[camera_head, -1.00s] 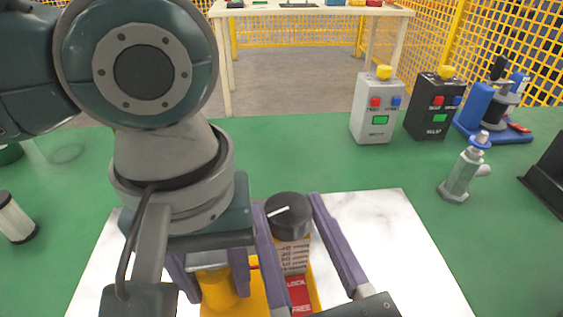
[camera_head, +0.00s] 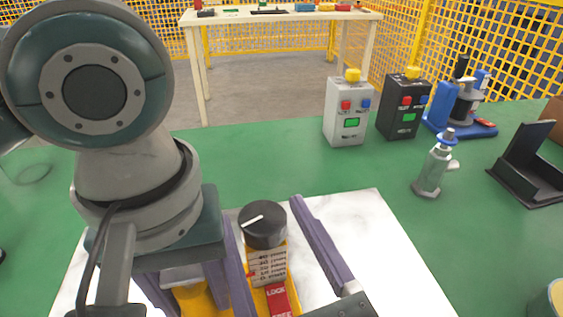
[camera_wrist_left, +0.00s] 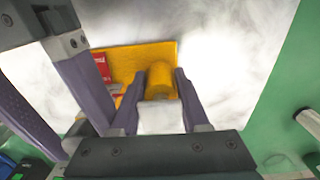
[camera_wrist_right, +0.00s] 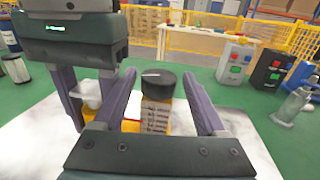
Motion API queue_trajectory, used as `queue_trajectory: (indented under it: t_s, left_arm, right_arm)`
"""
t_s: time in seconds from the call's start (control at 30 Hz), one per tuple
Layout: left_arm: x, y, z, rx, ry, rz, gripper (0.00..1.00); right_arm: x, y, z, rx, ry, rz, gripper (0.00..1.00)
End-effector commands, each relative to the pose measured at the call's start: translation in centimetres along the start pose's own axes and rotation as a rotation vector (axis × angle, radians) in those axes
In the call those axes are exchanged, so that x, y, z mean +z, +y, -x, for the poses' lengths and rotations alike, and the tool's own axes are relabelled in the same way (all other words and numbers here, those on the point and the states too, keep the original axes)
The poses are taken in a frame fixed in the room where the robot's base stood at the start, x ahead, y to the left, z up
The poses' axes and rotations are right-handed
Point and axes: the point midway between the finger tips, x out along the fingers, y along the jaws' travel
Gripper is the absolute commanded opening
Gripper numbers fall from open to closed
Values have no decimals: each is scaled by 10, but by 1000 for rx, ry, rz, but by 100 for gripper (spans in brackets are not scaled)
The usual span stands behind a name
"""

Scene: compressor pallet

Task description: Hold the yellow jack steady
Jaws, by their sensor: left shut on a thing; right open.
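The yellow jack (camera_wrist_left: 142,60) lies on a white marbled board (camera_head: 375,235). It has a yellow cylinder (camera_wrist_left: 161,78), a red "LOCK" lever (camera_head: 278,296), a labelled column (camera_head: 267,265) and a black knob (camera_head: 262,226) with a white line. My left gripper (camera_head: 188,288) is shut on the yellow cylinder, one finger on each side in the left wrist view. My right gripper (camera_wrist_right: 160,80) is open. Its fingers stand on either side of the knob and column, with a gap to the right finger. My left arm covers part of the jack in the head view.
On the green table (camera_head: 300,165) stand a grey button box (camera_head: 347,112), a black button box (camera_head: 399,106), a grey valve-like fitting (camera_head: 433,170), a blue device (camera_head: 461,105) and a black stand (camera_head: 526,165). A pale table (camera_head: 280,17) and yellow mesh fence are behind.

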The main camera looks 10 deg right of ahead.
Motion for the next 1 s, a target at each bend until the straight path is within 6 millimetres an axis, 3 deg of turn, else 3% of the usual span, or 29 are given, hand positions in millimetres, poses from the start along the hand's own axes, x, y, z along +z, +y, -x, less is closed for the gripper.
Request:
queue_trajectory:
  t_s: [0.27,1.0]
  left_arm:
    - [0,2,0,6,0,-1,0]
    - [0,1,0,3,2,1,0]
  right_arm:
    - [-2,0,0,98,0,6,84]
    - [0,-11,-6,793,-6,13,84]
